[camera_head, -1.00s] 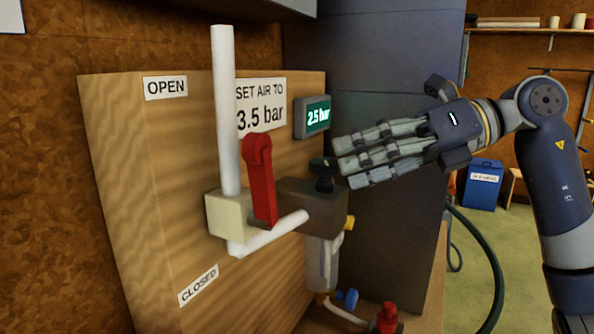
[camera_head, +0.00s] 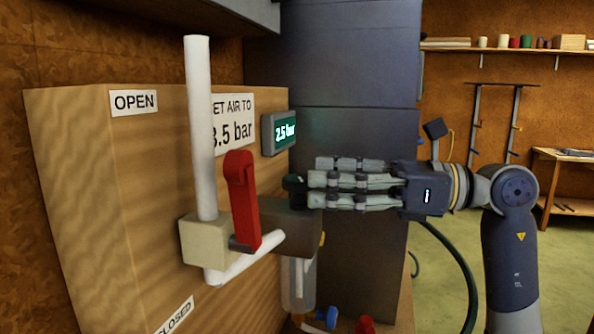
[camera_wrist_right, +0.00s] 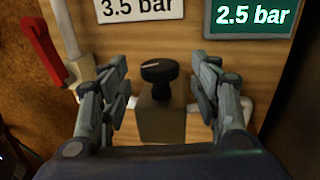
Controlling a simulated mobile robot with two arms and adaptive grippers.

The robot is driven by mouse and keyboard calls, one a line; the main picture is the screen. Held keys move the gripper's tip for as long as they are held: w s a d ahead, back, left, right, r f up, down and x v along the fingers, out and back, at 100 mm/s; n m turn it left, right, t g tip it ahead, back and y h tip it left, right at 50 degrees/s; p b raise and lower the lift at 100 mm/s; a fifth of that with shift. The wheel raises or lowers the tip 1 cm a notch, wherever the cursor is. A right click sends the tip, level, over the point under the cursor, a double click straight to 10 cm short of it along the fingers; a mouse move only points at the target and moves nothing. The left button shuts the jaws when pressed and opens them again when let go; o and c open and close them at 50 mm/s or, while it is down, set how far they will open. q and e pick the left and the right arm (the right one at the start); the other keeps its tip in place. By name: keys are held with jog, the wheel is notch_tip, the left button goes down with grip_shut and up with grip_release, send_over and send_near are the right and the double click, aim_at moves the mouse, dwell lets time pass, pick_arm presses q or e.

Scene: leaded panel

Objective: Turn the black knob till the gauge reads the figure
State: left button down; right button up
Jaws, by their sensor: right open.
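The black knob (camera_wrist_right: 159,71) sits on top of a dark regulator block (camera_wrist_right: 160,120) on the wooden panel. In the right wrist view it lies centred beyond and between the fingers of my right gripper (camera_wrist_right: 160,88), which are open on both sides and apart from it. In the head view the right gripper (camera_head: 312,187) comes in from the right, and its fingertips partly cover the knob (camera_head: 293,185). The green gauge (camera_head: 279,132) reads 2.5 bar, clearer in the wrist view (camera_wrist_right: 250,17). The sign (camera_head: 234,122) asks for 3.5 bar. My left gripper is not in view.
A red lever (camera_head: 243,200) on a valve with a white pipe (camera_head: 200,130) stands left of the regulator, near the OPEN label (camera_head: 134,102). Below are a clear bowl (camera_head: 298,285) and blue and red fittings. A dark cabinet (camera_head: 350,60) stands behind.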

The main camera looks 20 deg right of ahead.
aim_at(299, 177)
jog(key=shift+p+x, duration=0.45)
jog(key=shift+x, duration=1.85)
jog(key=shift+c, duration=0.2)
jog(key=c, duration=1)
